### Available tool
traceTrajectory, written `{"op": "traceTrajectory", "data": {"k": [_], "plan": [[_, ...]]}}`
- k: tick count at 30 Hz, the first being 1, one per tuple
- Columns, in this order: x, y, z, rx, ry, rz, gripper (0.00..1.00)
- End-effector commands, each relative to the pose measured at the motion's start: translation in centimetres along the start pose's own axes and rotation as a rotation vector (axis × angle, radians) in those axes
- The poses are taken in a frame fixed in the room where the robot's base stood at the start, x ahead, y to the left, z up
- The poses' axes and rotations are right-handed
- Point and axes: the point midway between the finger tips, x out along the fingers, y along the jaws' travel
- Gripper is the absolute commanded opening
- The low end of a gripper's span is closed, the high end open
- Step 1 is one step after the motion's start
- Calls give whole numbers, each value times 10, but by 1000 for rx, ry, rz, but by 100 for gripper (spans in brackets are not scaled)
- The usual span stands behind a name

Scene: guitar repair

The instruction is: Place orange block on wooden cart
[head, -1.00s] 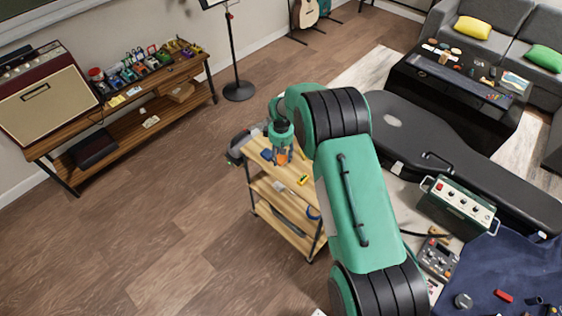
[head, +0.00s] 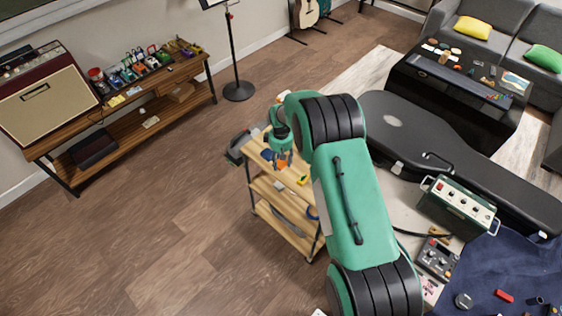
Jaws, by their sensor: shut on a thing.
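The wooden cart (head: 299,206) stands on the floor left of my arm. It has a light wooden top, lower shelves and dark posts. My gripper (head: 283,163) points down over the cart's top and is shut on the orange block (head: 283,165). Only a small orange patch of the block shows between the fingers. At this size I cannot tell whether the block touches the cart top. My arm hides the cart's right side.
A music stand (head: 237,90) and a wooden shelf table (head: 140,122) stand to the left. Open floor (head: 150,230) lies left of the cart.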

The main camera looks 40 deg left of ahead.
Motion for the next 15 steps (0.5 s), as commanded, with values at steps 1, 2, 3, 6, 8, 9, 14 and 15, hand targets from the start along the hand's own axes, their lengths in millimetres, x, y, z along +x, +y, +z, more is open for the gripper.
{"op": "traceTrajectory", "data": {"k": [1, 2, 3, 6, 8, 9, 14, 15], "plan": [[2, 0, 0, 0, 0, 0, 20], [2, 0, 0, 0, 0, 0, 51], [1, 0, 0, 0, 0, 0, 59], [1, 0, 0, 0, 0, 0, 64], [1, 0, 0, 0, 0, 0, 64], [1, 0, 0, 0, 0, 0, 64], [1, 0, 0, 0, 0, 0, 64], [0, 0, 0, 0, 0, 0, 64]]}}
